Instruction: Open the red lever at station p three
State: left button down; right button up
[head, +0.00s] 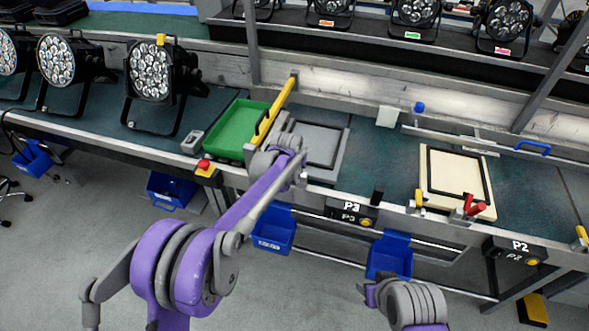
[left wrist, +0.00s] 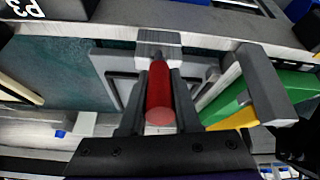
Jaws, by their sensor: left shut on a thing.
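The red lever (left wrist: 159,92) shows in the left wrist view as a red cylinder pointing toward the camera, on a light metal block (left wrist: 158,48) at the edge of a grey plate. My left gripper (left wrist: 160,95) is shut on it, with a dark finger on each side. In the head view my left arm reaches to the bench edge beside the grey plate (head: 318,143), left of the P3 sign (head: 350,212), and hides the lever. Part of my right arm shows at the bottom right; its gripper cannot be made out.
A green tray (head: 231,127) and a yellow bar (head: 276,108) are left of the plate. Another station, with a cream plate (head: 455,178) and red levers (head: 473,207), is to the right near the P2 sign (head: 515,248). Blue bins (head: 273,232) hang below the bench. Stage lights (head: 150,70) stand left.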

pick_arm(q)
jog(key=shift+f, duration=0.2)
jog(key=c, duration=1)
grip_release()
jog(key=shift+c, duration=0.2)
jog(key=o, duration=0.4)
jog(key=shift+w+d, duration=0.1)
jog(key=shift+d, duration=0.05)
jog(key=v, duration=1.1)
jog(key=shift+w, duration=0.1)
